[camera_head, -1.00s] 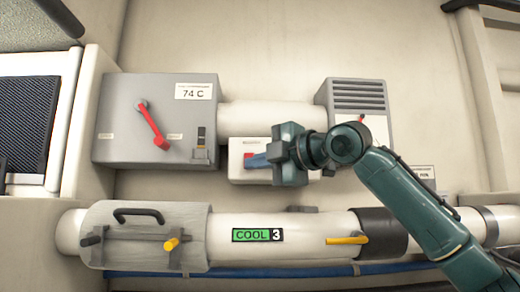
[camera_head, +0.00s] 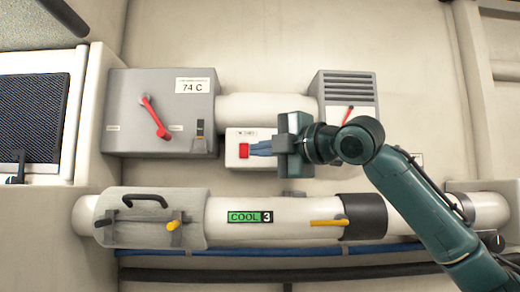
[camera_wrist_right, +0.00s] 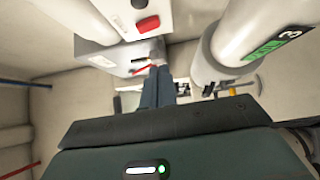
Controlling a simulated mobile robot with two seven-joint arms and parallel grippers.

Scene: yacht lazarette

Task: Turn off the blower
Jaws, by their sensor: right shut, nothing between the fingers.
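A white switch box (camera_head: 236,133) with a red switch (camera_head: 244,150) sits on the wall between the two grey housings. In the head view my right gripper (camera_head: 252,149) comes in from the right. Its blue fingers are shut and empty, with their tips overlapping or just beside the red switch's right edge; contact cannot be told there. In the right wrist view the red switch (camera_wrist_right: 147,24) shows clear of the shut fingers (camera_wrist_right: 158,70), with a gap in the picture. I cannot tell which way the switch is set. My left gripper is not in view.
A grey housing (camera_head: 190,115) with a red lever (camera_head: 154,117) and a "74 C" label is to the left. A vented housing (camera_head: 348,88) with a red lever is to the right. Below runs a white pipe (camera_head: 285,235) with a "COOL 3" label and yellow handles.

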